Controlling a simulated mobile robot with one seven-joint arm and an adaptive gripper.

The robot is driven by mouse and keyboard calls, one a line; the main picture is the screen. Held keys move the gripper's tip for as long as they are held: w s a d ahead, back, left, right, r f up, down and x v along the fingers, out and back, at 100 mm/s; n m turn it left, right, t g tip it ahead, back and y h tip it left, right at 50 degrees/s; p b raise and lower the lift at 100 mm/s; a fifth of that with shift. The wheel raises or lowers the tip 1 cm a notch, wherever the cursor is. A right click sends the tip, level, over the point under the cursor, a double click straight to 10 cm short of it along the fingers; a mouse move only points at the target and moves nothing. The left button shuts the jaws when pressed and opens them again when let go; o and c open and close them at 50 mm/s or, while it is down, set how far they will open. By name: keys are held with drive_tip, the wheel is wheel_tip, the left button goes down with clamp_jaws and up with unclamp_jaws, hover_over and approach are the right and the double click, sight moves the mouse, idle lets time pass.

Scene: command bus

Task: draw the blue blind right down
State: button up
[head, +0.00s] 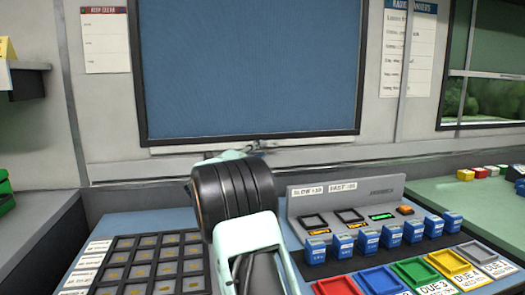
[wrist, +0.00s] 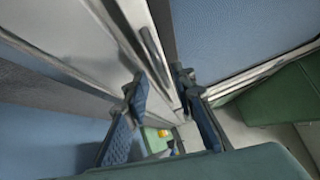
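The blue blind (head: 250,70) fills the dark window frame (head: 137,80) in the head view, from the top of the picture down to the frame's lower edge. No uncovered glass shows there. My gripper (head: 256,147) is at the middle of that lower edge, partly hidden behind my own wrist. In the wrist view, my gripper (wrist: 163,92) has its two fingers apart with a gap between them. A blue textured surface (wrist: 235,35), likely the blind, lies beyond the right finger. A short grey bar (wrist: 155,55) shows beyond the gap. I cannot tell whether the fingers touch anything.
Below the window, a console (head: 345,205) carries several blue blocks and coloured trays. A key grid (head: 145,265) lies at left. A green desk (head: 465,200) and another window (head: 490,100) are at right. A dark shelf (head: 30,80) juts in at left.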

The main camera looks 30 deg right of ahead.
drive_tip(key=v, duration=0.9)
drive_tip(key=shift+s+a, duration=0.15)
drive_tip(key=shift+a, duration=0.2)
drive_tip(key=shift+f, duration=0.15)
